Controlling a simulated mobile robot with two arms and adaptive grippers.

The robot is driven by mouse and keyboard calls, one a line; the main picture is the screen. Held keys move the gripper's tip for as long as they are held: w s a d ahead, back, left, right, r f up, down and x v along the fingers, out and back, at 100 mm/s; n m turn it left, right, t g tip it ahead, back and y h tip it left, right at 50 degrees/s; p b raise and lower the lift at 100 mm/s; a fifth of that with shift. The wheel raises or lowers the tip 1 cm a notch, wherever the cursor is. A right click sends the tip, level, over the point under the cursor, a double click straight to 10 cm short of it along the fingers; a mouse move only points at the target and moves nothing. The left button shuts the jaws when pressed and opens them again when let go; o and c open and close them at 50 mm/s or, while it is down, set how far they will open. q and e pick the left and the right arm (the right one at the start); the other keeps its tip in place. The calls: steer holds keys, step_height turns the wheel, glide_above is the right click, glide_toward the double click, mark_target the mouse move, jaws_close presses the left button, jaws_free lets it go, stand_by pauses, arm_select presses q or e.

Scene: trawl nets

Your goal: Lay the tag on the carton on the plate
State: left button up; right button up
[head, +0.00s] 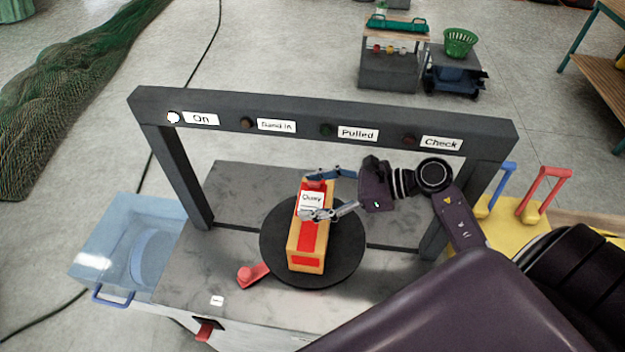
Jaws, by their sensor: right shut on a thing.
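An orange carton with a red stripe (296,252) stands on the round black plate (346,262) under the dark frame. The tag (311,198), red with a white label that seems to read "Query", is at the carton's far end. My right gripper (315,195) reaches in from the right and is shut on the tag, one finger at its far edge and one at its near edge. The tag is over the carton's top; I cannot tell if it touches. My left gripper is not in view.
The dark frame (290,106) carries lamps and labels "On", "Hand in", "Pulled" and "Check"; the "On" lamp is white. A red lever (252,274) lies left of the plate. A clear blue bin (120,235) is at left. Blue and red handles (541,190) stand at right.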

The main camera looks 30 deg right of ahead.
mark_target(313, 203)
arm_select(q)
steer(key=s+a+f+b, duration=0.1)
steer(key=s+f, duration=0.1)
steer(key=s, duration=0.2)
arm_select(e)
step_height(313, 203, down, 2)
steer(key=shift+s+f, duration=0.1)
steer(key=shift+f, duration=0.1)
steer(key=shift+f+b, duration=0.3)
steer(key=shift+f, duration=0.25)
steer(key=shift+w+f+b, duration=0.15)
steer(key=shift+f+b, duration=0.15)
steer(key=shift+f, duration=0.3)
steer(key=shift+w+f+b, duration=0.15)
steer(key=shift+f+b, duration=0.1)
steer(key=shift+f, duration=0.3)
steer(key=shift+f+b, duration=0.45)
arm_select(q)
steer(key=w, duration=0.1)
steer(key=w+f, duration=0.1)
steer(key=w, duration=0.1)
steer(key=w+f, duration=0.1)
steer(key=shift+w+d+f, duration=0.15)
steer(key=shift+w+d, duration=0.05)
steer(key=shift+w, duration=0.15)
arm_select(e)
steer(key=shift+f, duration=0.15)
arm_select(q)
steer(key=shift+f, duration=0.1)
